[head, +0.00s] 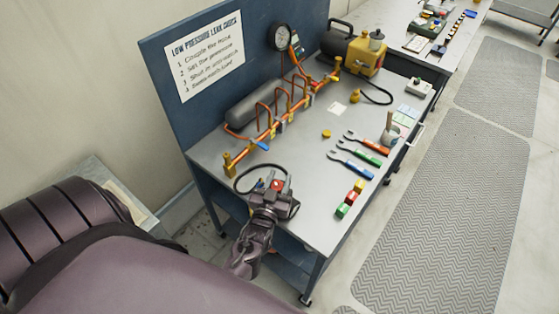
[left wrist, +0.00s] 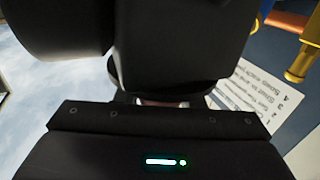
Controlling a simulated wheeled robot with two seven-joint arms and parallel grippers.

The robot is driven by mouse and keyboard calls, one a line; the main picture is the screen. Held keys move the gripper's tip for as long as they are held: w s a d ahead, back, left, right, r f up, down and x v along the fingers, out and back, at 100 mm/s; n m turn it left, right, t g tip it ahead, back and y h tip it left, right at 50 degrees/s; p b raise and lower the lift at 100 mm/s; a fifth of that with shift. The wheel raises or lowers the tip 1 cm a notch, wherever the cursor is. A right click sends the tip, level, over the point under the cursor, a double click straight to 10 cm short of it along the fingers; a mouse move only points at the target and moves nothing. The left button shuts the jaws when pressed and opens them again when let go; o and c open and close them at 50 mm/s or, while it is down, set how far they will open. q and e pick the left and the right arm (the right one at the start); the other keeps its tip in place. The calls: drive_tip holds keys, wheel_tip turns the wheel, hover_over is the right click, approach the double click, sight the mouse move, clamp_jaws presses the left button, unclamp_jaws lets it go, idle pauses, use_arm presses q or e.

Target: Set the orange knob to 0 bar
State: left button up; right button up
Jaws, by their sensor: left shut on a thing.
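My left gripper (head: 277,183) is over the near left corner of the bench. Its jaws are shut on the orange knob (head: 277,185), which looks red-orange and is mostly hidden between the fingers. In the left wrist view the dark fingers fill the middle, with only a thin reddish strip (left wrist: 162,103) between them. The knob's scale and setting cannot be read. A round pressure gauge (head: 282,37) stands at the back of the bench, its needle too small to read. My right gripper is not in view.
An orange pipe manifold (head: 268,133) and grey cylinder (head: 256,104) lie along the back panel. A black hose (head: 239,178) loops beside my gripper. Wrenches (head: 352,163) and coloured blocks (head: 348,203) lie to the right. A yellow pump (head: 366,57) stands far back.

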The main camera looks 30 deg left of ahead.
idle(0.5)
use_arm(q)
drive_tip(key=o, duration=1)
